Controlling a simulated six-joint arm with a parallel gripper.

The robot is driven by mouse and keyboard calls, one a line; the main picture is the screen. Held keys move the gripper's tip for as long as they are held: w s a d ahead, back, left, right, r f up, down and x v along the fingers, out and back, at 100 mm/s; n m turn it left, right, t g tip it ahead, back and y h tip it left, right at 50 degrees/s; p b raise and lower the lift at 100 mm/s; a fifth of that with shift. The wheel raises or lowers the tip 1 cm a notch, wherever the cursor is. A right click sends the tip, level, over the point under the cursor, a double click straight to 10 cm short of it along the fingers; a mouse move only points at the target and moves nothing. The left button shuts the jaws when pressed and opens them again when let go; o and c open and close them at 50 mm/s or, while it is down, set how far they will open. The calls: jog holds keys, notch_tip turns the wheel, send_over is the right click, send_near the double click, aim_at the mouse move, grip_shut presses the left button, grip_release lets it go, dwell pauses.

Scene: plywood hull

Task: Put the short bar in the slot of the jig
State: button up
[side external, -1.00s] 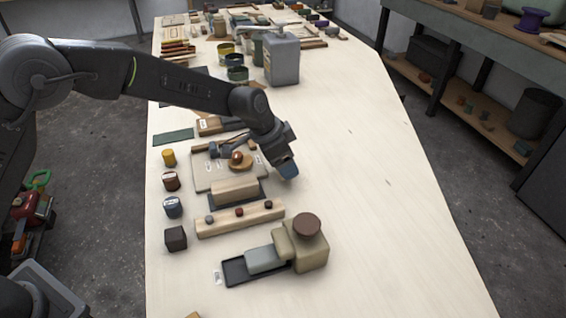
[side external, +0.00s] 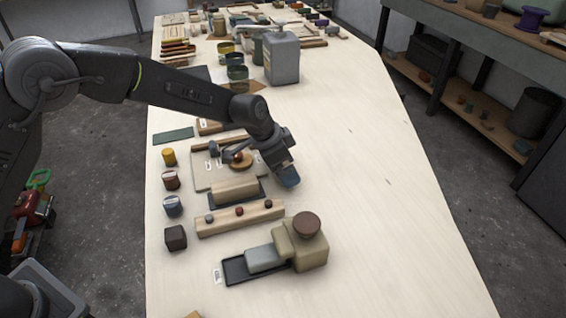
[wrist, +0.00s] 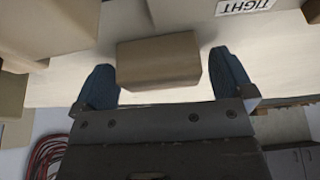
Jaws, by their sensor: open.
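My gripper (side external: 288,178) hangs at the right edge of the pale board with labels and a round brass-coloured part (side external: 205,178). In the wrist view its two blue fingers (wrist: 165,82) are spread wide, with a plain tan block (wrist: 160,64) showing between and beyond them. No finger clearly touches this block. I cannot tell whether it is the short bar. In the side view a tan wooden block (side external: 236,189) lies on a dark base in front of the board. The jig's slot cannot be made out. A "TIGHT" label (wrist: 243,6) appears upside down in the wrist view.
A long wooden bar with small knobs (side external: 262,215) lies in front of the block. A beige device with a brown round top (side external: 313,254) stands nearer the camera. The table's right side is clear.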

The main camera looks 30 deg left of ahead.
jog(key=s+a+r+n, duration=0.1)
jog(key=s+a+r, duration=0.3)
jog(key=r, duration=0.4)
jog(key=s+a+r+n, duration=0.1)
jog(key=s+a+r, duration=0.3)
jog(key=r, duration=0.5)
jog(key=s+a+r+n+t+y, duration=0.1)
jog(key=s+a, duration=0.3)
jog(key=s, duration=0.4)
jog(key=s+a+r+n+t+y, duration=0.1)
jog(key=s+a+r+n, duration=0.2)
jog(key=s, duration=0.6)
jog(key=shift+a+r, duration=0.2)
jog(key=shift+a, duration=0.8)
jog(key=s+a+n, duration=0.1)
jog(key=s, duration=0.1)
jog(key=s+f+n, duration=0.1)
jog(key=s, duration=0.2)
jog(key=s+a+f+y, duration=0.1)
jog(key=s, duration=0.1)
jog(key=shift+s+a+f+n, duration=0.15)
jog(key=shift+a+f+n, duration=0.05)
jog(key=shift+a+n, duration=0.2)
jog(key=shift+c, duration=0.4)
jog(key=shift+s+f, duration=0.15)
jog(key=shift+s, duration=0.05)
jog(key=c, duration=0.3)
jog(key=shift+c, duration=1)
